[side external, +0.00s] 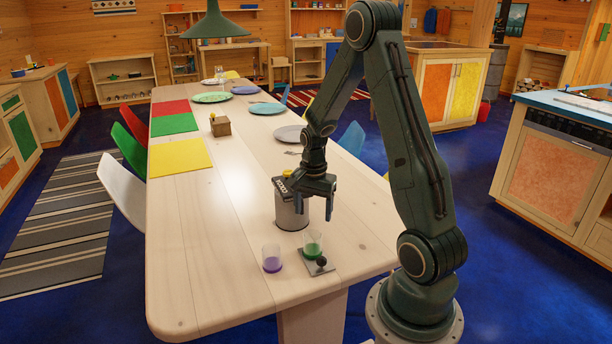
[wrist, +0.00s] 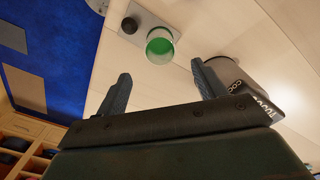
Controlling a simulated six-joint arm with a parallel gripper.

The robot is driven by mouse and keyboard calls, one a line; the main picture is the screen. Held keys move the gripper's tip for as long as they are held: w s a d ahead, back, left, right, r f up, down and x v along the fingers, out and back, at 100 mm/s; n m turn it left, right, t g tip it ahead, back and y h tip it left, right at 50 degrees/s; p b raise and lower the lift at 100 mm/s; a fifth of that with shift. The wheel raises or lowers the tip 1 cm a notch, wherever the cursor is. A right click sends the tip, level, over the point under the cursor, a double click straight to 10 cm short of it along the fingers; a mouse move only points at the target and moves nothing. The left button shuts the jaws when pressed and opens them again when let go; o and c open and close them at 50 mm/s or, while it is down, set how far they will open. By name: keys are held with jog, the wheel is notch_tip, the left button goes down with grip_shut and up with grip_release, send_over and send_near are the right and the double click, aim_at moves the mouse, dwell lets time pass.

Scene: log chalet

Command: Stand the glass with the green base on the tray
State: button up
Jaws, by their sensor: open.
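The glass with the green base (side external: 312,243) is upright near the table's front right. It appears to stand on a small grey tray (side external: 316,271), beside a dark round knob (side external: 321,261). In the wrist view the green-based glass (wrist: 160,46) overlaps one end of the tray (wrist: 147,17), with the knob (wrist: 129,25) at the other end. My gripper (side external: 314,209) is open and empty, pointing down above and behind the glass, apart from it. The wrist view shows both fingers (wrist: 161,70) spread, with the glass beyond them.
A glass with a purple base (side external: 271,259) stands left of the tray. A grey labelled canister (side external: 289,211) stands close beside my gripper; it also shows in the wrist view (wrist: 232,75). Plates, coloured mats and a wooden block (side external: 221,127) lie farther back. The table's left front is clear.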

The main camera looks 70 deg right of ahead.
jog(key=shift+r, duration=0.1)
jog(key=a+r+n+t+h, duration=0.1)
jog(key=a+r+n+t, duration=0.1)
jog(key=a+r+n, duration=0.9)
jog(key=s+a+r+n+t+y, duration=0.1)
jog(key=s+a+r+n+t, duration=0.2)
jog(key=s+a+r+n, duration=0.4)
jog(key=s+a+r, duration=0.3)
jog(key=a+r, duration=0.1)
jog(key=a, duration=0.2)
jog(key=shift+s+r+n+t, duration=0.2)
jog(key=shift+s+n+t, duration=0.1)
jog(key=shift+s, duration=0.05)
